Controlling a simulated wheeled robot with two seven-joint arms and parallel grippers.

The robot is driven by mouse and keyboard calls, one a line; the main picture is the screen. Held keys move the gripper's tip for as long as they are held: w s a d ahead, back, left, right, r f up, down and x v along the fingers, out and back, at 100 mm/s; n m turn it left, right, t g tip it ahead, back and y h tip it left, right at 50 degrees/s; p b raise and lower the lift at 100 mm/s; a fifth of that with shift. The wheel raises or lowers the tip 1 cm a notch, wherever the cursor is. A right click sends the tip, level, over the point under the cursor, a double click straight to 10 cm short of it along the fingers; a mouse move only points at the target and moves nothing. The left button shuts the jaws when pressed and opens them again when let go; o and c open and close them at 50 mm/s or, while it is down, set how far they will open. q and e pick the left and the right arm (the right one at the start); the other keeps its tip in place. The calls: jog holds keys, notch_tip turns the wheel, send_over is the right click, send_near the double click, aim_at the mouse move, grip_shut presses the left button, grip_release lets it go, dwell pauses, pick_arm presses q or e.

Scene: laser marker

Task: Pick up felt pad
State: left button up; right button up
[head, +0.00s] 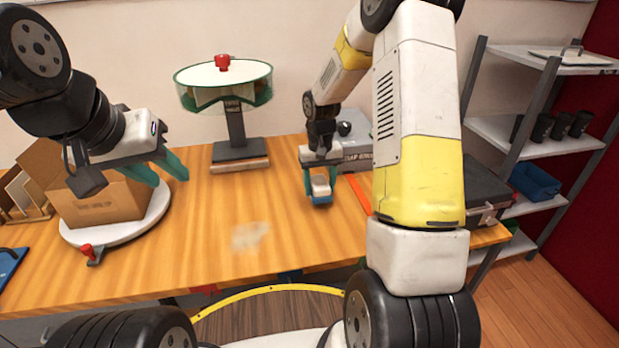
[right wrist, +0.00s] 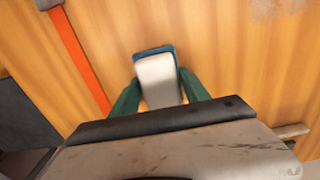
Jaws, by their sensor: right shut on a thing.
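The felt pad (head: 321,190) is a small block with a whitish top and a blue lower edge. In the head view it is at my right gripper (head: 321,182), near the right part of the wooden table. In the right wrist view the pad (right wrist: 157,80) sits between the two green fingers of my right gripper (right wrist: 156,88), which are shut on its sides. I cannot tell whether the pad touches the table. My left gripper (head: 172,170) has its green fingers apart and empty, in front of a cardboard box at the left.
The cardboard box (head: 100,203) stands on a white round turntable (head: 160,213). A laser marker with a round green-rimmed top (head: 224,75) stands at the back. A grey case (head: 478,190) is at the right. An orange strip (head: 359,193) lies beside the pad. The table's middle (head: 200,245) has a pale smudge.

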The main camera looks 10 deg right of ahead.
jog(key=s+a+r, duration=0.1)
jog(key=s+a, duration=0.1)
jog(key=s, duration=0.3)
jog(key=s+a, duration=0.2)
jog(key=s, duration=0.2)
jog(key=s+a+r, duration=0.1)
jog(key=s+a, duration=0.1)
jog(key=s, duration=0.3)
jog(key=shift+s+a+r, duration=0.3)
